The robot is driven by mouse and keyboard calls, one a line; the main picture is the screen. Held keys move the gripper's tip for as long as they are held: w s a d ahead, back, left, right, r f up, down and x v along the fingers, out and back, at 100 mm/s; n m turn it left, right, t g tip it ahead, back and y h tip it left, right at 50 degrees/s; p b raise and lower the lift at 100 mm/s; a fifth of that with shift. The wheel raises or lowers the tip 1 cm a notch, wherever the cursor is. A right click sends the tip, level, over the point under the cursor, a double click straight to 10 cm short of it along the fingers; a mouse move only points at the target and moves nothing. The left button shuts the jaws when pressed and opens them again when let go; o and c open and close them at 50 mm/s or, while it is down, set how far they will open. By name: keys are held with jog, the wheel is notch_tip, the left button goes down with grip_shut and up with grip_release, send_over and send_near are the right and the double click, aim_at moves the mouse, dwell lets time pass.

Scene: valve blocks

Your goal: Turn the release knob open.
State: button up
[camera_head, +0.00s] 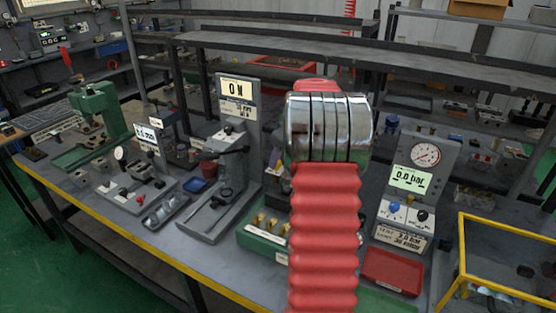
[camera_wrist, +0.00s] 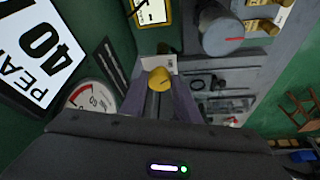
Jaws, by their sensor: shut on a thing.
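In the wrist view a small knob (camera_wrist: 161,77) with a round yellow cap and a dark line on it stands between my two fingers. Its grey stem runs down between them. My gripper (camera_wrist: 160,92) is shut on this knob, with a dark finger along each side. I see no writing that names it as the release knob. A pale label (camera_wrist: 160,63) is just beyond the cap. In the head view my red ribbed arm with chrome rings fills the middle and hides my gripper and this knob.
In the wrist view a white panel with large black digits (camera_wrist: 40,45) and a dial gauge (camera_wrist: 92,97) are close on the left. A thick grey cylinder (camera_wrist: 221,32) rises at upper right. In the head view a 0.0 bar gauge stand (camera_head: 414,185) and yellow frame (camera_head: 463,250) are right.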

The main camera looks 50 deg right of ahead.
jog(key=shift+a+m, duration=0.1)
jog(key=shift+m, duration=0.2)
jog(key=shift+a+m+h, duration=0.2)
jog(key=shift+m+h, duration=0.6)
jog(key=shift+m, duration=0.9)
jog(key=m+g+h, duration=0.1)
jog(key=m, duration=0.2)
jog(key=shift+w+a, duration=0.15)
jog(key=m+h, duration=0.1)
jog(key=m, duration=0.3)
jog(key=shift+w+a+g, duration=0.1)
jog(key=shift+w+g, duration=0.05)
jog(key=shift+g, duration=0.25)
jog(key=shift+w+m+g+h, duration=0.1)
jog(key=shift+m+g+h, duration=0.35)
jog(key=shift+m, duration=0.95)
jog(key=o, duration=1)
jog(key=shift+o, duration=0.2)
jog(key=shift+r, duration=0.1)
